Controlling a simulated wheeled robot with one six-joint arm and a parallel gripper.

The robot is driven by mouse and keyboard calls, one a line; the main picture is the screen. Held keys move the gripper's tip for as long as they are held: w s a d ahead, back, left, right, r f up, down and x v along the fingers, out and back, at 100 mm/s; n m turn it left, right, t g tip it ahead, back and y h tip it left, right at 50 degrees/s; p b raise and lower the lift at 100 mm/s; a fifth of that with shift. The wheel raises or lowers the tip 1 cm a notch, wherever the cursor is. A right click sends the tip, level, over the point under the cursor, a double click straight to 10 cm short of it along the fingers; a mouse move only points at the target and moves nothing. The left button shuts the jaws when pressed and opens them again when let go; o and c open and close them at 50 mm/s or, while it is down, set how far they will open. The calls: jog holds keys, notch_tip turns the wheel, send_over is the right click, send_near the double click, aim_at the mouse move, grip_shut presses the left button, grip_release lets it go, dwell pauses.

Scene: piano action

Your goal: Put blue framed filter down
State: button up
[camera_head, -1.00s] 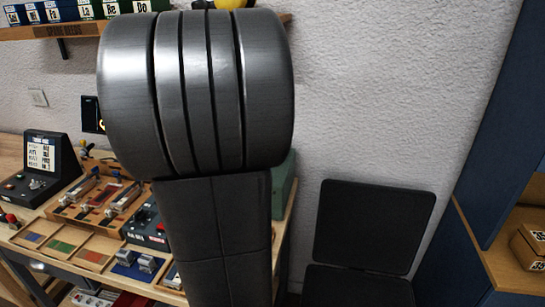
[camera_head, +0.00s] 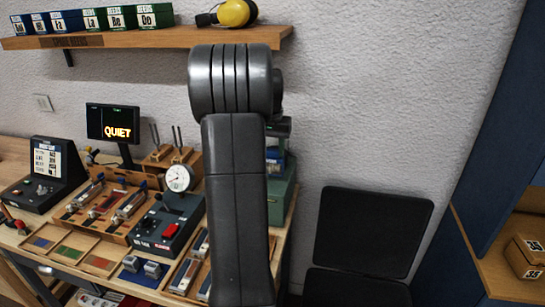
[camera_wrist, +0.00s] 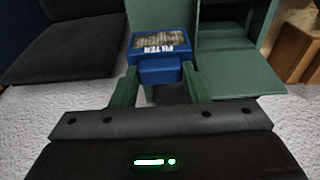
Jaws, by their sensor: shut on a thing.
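The blue framed filter (camera_wrist: 160,52) shows in the wrist view, with a pale mesh-like panel and a white "FILTER" label on its blue frame. My gripper (camera_wrist: 160,74) is shut on the filter's blue block, one green finger on each side. Close beyond and to the right stands a green cabinet-like housing (camera_wrist: 237,65) with an open recess. I cannot tell whether the filter touches it.
In the head view, a workbench with a gauge (camera_head: 179,178), a "QUIET" display (camera_head: 114,123) and wooden trays stands left. A green case (camera_head: 282,196) is partly behind my arm. A black chair (camera_head: 370,232) stands right. A wall shelf (camera_head: 150,37) runs above.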

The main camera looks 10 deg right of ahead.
notch_tip(320, 180, down, 3)
jog(key=shift+f+p, duration=0.15)
jog(key=shift+p, duration=0.2)
jog(key=shift+w+f+p, duration=0.2)
jog(key=shift+f+p, duration=0.1)
jog(key=shift+f, duration=0.15)
jog(key=shift+f, duration=0.1)
jog(key=shift+f, duration=0.15)
jog(key=o, duration=0.8)
